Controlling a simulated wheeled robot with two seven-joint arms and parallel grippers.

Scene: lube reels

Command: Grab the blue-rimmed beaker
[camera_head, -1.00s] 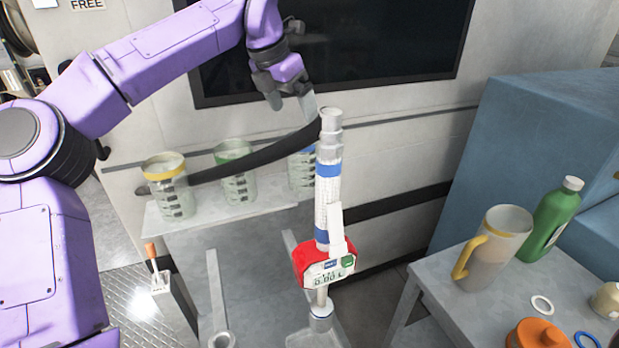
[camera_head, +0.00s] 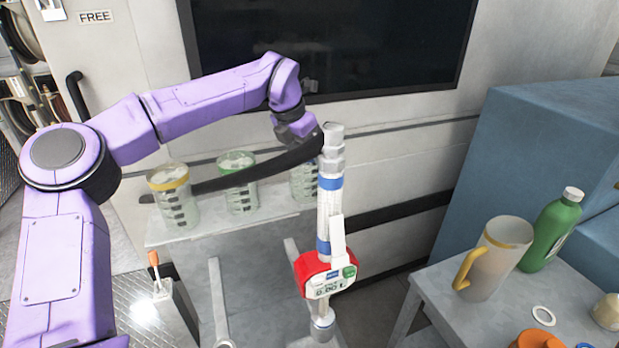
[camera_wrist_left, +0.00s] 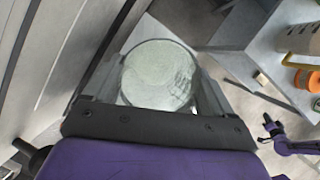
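The blue-rimmed beaker (camera_head: 301,184) stands at the right end of the shelf in the head view, partly hidden by the hose and the upright dispenser; little of its blue rim shows. My left gripper comes down over it from above, its fingers hidden behind the hose and dispenser. In the left wrist view, a round beaker (camera_wrist_left: 158,76) seen from above lies between the two spread fingers of my left gripper (camera_wrist_left: 160,90). Whether the fingers touch its sides is unclear. My right gripper (camera_wrist_left: 272,130) shows small at the right of that view, away from the beaker; its fingers are too small to read.
A yellow-rimmed beaker (camera_head: 174,200) and a green-rimmed beaker (camera_head: 238,186) stand left on the shelf (camera_head: 225,226). The dispenser (camera_head: 330,190) with its red meter and black hose (camera_head: 262,164) stands close in front. A jug (camera_head: 492,262) and green bottle (camera_head: 553,230) stand right.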

